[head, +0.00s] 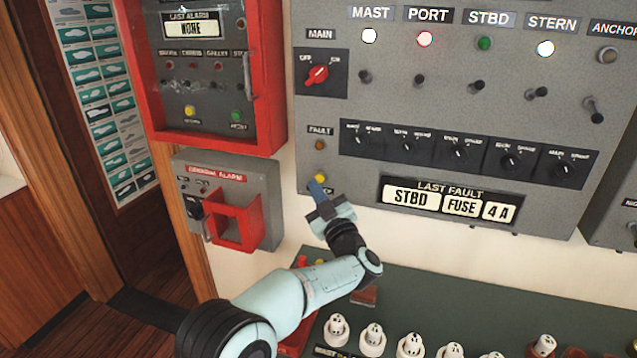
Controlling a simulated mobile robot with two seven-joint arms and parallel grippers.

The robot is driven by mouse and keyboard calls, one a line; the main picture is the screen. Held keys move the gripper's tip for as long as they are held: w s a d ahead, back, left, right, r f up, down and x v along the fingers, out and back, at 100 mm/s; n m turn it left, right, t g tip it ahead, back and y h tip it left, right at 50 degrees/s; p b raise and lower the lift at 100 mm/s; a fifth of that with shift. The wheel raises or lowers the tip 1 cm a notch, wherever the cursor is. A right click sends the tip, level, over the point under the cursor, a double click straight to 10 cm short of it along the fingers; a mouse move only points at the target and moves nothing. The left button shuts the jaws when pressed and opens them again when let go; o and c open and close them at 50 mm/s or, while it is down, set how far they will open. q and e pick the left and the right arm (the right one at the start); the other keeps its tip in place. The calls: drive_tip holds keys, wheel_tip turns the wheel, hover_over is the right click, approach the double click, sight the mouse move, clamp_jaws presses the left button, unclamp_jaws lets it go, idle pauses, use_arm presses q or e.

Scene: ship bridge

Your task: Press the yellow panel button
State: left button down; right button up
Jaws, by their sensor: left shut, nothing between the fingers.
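A small yellow button (320,176) sits at the lower left of the grey light panel (362,228), below the fault lamp. My left gripper (316,186) is shut and empty, with its tip just below and in front of this button. The tip covers part of the button's surroundings and its label. I cannot tell whether the tip touches the button. Another yellow button (190,112) is in the red-framed alarm box at the upper left, beside a green one. My right gripper is not in view.
A general alarm box (262,184) with a red guard is left of my left gripper. A red rotary switch (316,75) and several toggles are on the light panel. White numbered pieces (372,335) stand on the green surface (450,300) below.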

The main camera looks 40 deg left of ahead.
use_arm(q)
drive_tip(key=shift+w, duration=0.1)
drive_tip(key=s+b, duration=0.1)
drive_tip(key=s+d+b, duration=0.1)
drive_tip(key=s, duration=0.1)
drive_tip(key=s+b, duration=0.1)
drive_tip(key=s, duration=0.1)
drive_tip(key=shift+d, duration=0.25)
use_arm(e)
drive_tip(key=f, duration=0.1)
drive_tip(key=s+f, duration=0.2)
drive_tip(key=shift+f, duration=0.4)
use_arm(q)
drive_tip(key=shift+w, duration=0.1)
